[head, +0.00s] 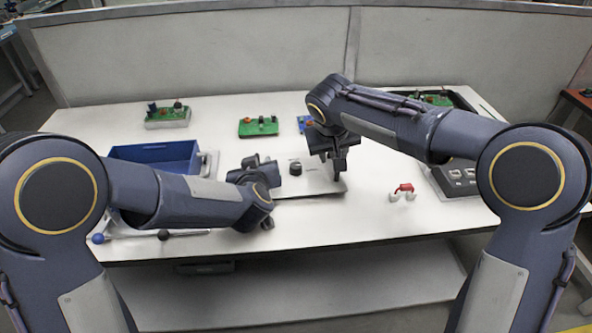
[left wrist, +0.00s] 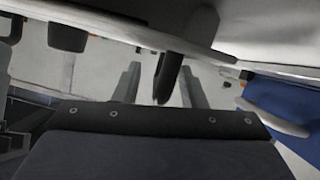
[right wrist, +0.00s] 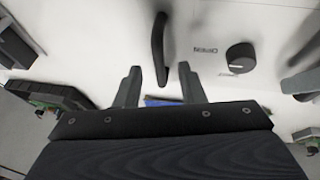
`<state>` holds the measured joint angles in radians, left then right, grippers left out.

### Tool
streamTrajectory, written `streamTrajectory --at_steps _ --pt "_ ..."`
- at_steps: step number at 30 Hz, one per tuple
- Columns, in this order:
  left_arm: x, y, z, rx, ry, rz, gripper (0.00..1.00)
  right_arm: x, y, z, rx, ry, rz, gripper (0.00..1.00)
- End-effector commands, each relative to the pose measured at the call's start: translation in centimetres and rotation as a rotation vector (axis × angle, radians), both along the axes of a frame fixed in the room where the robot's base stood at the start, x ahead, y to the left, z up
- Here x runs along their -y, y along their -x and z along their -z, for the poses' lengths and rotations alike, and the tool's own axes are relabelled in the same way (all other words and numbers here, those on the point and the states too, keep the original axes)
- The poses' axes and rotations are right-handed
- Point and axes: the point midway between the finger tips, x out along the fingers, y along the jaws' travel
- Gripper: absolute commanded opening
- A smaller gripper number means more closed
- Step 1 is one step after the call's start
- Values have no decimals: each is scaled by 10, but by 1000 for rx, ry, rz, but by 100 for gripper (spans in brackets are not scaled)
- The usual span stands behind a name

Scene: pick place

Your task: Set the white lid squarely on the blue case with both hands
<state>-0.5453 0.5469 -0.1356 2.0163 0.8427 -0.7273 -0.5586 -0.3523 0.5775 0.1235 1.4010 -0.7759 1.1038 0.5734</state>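The white lid (head: 315,184) is over the middle of the table, to the right of the blue case (head: 152,154); I cannot tell if it touches the tabletop. It has a dark round knob (head: 295,168) and a dark handle at each end. My right gripper (head: 338,165) is at its right end, fingers apart on either side of the right handle (right wrist: 159,45). My left gripper (head: 268,192) is at its left end, fingers apart around the left handle (left wrist: 168,75). My left arm hides part of the case, which also shows in the left wrist view (left wrist: 285,96).
Green boards (head: 167,116) (head: 258,127) and a blue one (head: 303,124) stand behind. A red-and-white part (head: 403,190) lies right of the lid, near a dark tray (head: 463,182). A blue-ended rod (head: 98,238) lies at front left. The front middle of the table is clear.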

Motion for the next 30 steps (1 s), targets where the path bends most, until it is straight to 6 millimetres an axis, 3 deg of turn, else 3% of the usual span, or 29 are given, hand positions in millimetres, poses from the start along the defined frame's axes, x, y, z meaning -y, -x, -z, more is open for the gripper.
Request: streamTrajectory --at_steps 12,21,30 --pt "0 -9 4 0 0 1 38 2 -4 9 1 0 0 36" --pt "0 -9 4 0 0 1 1 2 -4 9 1 0 0 0" --pt "0 -9 4 0 0 1 0 2 -4 9 1 0 0 0"
